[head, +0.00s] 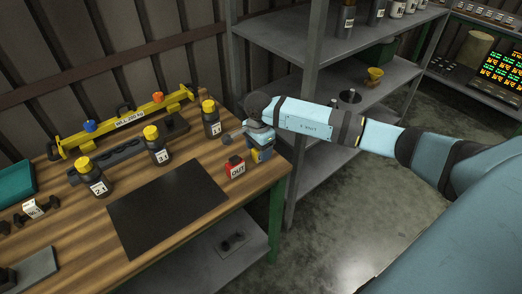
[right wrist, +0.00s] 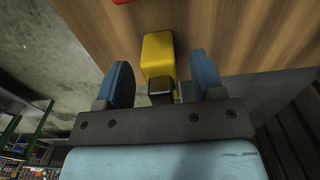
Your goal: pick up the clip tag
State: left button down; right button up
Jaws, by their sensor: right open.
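A yellow block with a dark end (right wrist: 158,53), which may be the clip tag, lies at the table's right end. In the right wrist view it sits between the two blue fingers of my right gripper (right wrist: 162,75), with visible gaps on both sides. In the head view the right gripper (head: 259,146) is low over the table's right edge, open, and partly hides the yellow piece. A red block marked OUT (head: 236,169) stands just left of it; its red edge also shows at the top of the right wrist view (right wrist: 122,1). My left gripper is out of view.
The wooden table (head: 75,235) holds a black mat (head: 167,208), several yellow-capped bottles, including one near the gripper (head: 211,122), and a yellow beam (head: 125,122) at the back. A grey shelf rack (head: 285,65) stands behind my right arm. A teal tray (head: 14,182) is far left.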

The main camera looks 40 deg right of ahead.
jog(key=shift+f, duration=0.35)
jog(key=c, duration=1)
jog(key=shift+r, duration=0.15)
